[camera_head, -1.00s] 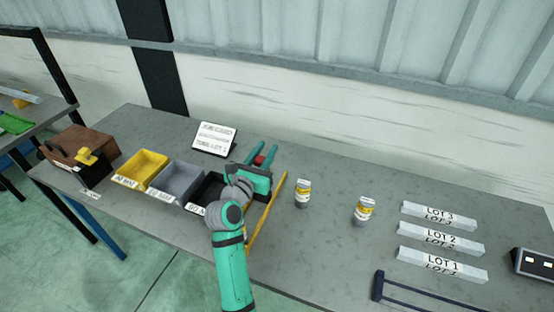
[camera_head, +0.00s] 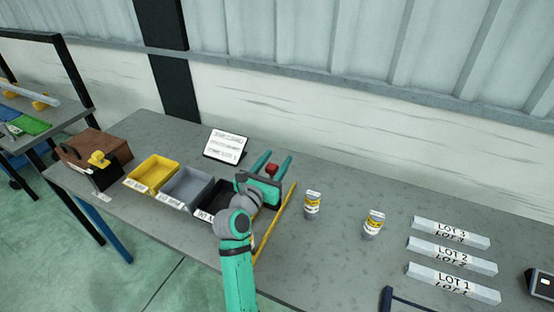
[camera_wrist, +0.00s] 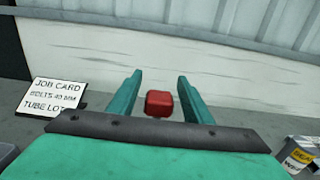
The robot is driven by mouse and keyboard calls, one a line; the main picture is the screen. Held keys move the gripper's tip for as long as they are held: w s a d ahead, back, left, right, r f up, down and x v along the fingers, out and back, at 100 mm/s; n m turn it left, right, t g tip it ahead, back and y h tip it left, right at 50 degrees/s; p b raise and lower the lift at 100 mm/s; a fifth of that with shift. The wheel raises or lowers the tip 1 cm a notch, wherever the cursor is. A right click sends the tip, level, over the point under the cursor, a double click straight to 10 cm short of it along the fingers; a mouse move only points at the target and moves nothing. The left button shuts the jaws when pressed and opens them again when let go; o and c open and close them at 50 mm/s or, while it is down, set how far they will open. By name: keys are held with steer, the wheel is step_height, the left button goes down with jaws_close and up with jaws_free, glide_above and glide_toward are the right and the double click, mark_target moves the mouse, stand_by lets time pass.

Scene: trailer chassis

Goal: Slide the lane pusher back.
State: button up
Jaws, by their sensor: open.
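A red block (camera_head: 271,169), which looks like the lane pusher's handle, stands on the bench beyond the black bin. It also shows in the wrist view (camera_wrist: 159,102). My gripper (camera_head: 277,156) is open, its two green fingers reaching toward the wall on either side of the red block. In the wrist view my gripper (camera_wrist: 160,76) has the block between its fingers, with a gap on each side. The block's lower part and whatever it is fixed to are hidden behind my gripper. A yellow rail (camera_head: 288,200) runs along the right of my gripper.
Yellow (camera_head: 153,173), grey (camera_head: 187,186) and black (camera_head: 213,203) bins stand left of my arm. A job card (camera_head: 225,145) stands behind them. Two labelled cans (camera_head: 312,206) (camera_head: 373,225) stand right of the rail. Lot bars (camera_head: 452,232) lie farther right.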

steer(key=v, duration=1)
steer(key=shift+w, duration=0.1)
